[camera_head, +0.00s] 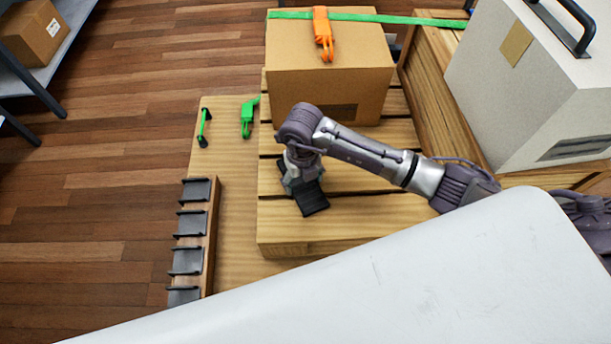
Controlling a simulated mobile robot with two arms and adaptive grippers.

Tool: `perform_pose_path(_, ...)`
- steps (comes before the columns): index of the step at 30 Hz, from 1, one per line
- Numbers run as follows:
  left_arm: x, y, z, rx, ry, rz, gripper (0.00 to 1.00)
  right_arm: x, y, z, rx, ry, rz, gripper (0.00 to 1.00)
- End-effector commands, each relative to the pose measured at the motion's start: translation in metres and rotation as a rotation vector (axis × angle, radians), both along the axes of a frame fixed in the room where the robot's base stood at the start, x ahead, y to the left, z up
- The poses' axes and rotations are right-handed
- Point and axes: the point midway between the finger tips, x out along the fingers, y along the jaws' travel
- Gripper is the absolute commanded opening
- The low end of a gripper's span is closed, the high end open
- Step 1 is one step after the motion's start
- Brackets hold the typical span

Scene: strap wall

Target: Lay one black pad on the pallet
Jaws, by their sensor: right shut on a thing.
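My right gripper (303,182) reaches in from the right and points down over the front left of the wooden pallet (375,211). It is shut on a black pad (312,202), which shows below and in front of the fingers. The pad is at or just above the slats; I cannot tell whether it touches them. Several more black pads (190,221) sit in a row on a wooden rack (211,235) left of the pallet. My left gripper is not in view.
A cardboard box (330,72) stands on the pallet's back part, with a green strap (375,17) and orange buckle (322,35) on top. A green buckle (249,118) and a green-handled tool (204,127) lie left of the pallet. A large white case (525,85) stands at right.

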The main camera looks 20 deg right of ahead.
Motion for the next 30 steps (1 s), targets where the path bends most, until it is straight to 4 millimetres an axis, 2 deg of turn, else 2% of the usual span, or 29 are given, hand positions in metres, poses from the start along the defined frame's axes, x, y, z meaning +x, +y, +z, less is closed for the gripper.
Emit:
perform_pose_path(6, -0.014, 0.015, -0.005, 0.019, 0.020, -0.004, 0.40, 0.000, 0.000, -0.005, 0.001, 0.000, 0.001, 0.32)
perform_pose_path(7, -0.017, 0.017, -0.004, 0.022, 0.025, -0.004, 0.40, 0.000, 0.000, -0.003, 0.001, 0.001, 0.001, 0.77)
perform_pose_path(11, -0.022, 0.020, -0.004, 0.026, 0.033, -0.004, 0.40, 0.000, 0.000, -0.003, 0.001, 0.001, 0.001, 0.97)
perform_pose_path(22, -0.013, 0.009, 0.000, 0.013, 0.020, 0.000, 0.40, 0.000, 0.000, 0.001, 0.002, 0.000, 0.001, 0.97)
perform_pose_path(26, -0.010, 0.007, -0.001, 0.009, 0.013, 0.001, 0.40, 0.001, 0.001, 0.013, 0.002, -0.004, 0.002, 0.97)
perform_pose_path(30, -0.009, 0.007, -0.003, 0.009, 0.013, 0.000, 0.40, 0.002, 0.000, 0.042, 0.003, -0.006, 0.002, 0.97)
